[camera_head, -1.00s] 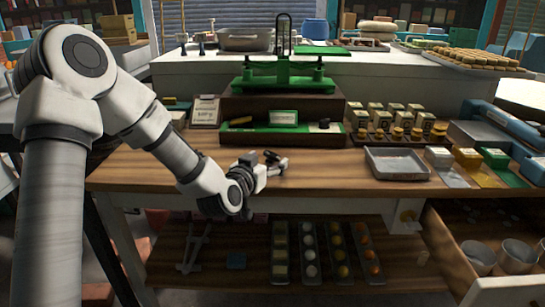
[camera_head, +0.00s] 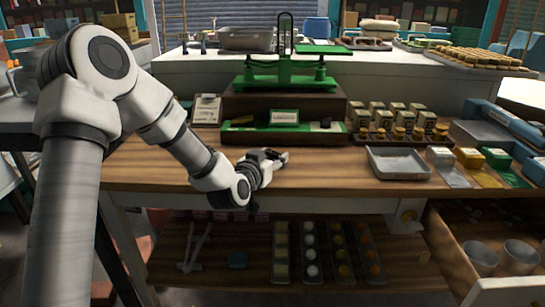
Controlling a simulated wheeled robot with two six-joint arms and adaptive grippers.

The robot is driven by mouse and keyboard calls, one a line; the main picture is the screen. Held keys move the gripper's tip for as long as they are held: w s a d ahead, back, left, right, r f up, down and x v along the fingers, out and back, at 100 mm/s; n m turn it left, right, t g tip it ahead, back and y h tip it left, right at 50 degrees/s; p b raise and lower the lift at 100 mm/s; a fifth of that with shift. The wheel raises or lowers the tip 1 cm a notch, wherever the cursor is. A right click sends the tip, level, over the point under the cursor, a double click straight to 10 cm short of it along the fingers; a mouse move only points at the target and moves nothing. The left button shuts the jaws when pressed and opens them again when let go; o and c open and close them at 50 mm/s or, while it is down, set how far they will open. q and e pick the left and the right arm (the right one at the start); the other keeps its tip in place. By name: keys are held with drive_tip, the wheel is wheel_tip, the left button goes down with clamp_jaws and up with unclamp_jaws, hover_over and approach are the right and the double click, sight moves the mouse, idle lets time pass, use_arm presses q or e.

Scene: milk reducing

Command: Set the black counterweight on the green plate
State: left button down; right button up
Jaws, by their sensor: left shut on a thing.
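My left gripper (camera_head: 277,156) is low over the front part of the wooden counter, in front of the green tray (camera_head: 255,136). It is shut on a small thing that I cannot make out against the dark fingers. A small black piece (camera_head: 325,123) lies at the right end of the green tray; I cannot tell whether it is the counterweight. The green balance scale (camera_head: 284,76) stands on a dark wooden box behind the tray. Its flat green plate (camera_head: 322,50) is at the upper right, and a dark frame stands near the scale's middle. My right gripper is not in view.
A metal tray (camera_head: 397,163) sits right of my gripper, with small cartons (camera_head: 470,158) beyond it. Several boxes and yellow-topped jars (camera_head: 400,132) stand right of the scale. A drawer with cups (camera_head: 480,258) is open at lower right. The counter's left part is clear.

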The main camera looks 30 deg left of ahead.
use_arm(q)
drive_tip(key=v, duration=0.3)
drive_tip(key=p+v, duration=0.1)
drive_tip(key=v, duration=0.5)
drive_tip(key=shift+s+f+p, duration=0.3)
drive_tip(key=shift+f+p, duration=0.05)
drive_tip(key=f+p+v, duration=0.1)
drive_tip(key=p+v, duration=0.7)
drive_tip(key=p, duration=0.8)
drive_tip(key=shift+s+f+p, duration=0.2)
drive_tip(key=shift+s+p, duration=0.1)
drive_tip(key=shift+p, duration=0.1)
drive_tip(key=w+d+m+h, duration=0.1)
drive_tip(key=w+d, duration=0.4)
drive_tip(key=d, duration=0.3)
drive_tip(key=w+d+h, duration=0.1)
drive_tip(key=w+d, duration=0.3)
drive_tip(key=d, duration=0.4)
drive_tip(key=shift+w+d+m+h, duration=0.3)
drive_tip(key=shift+w+d+m, duration=0.1)
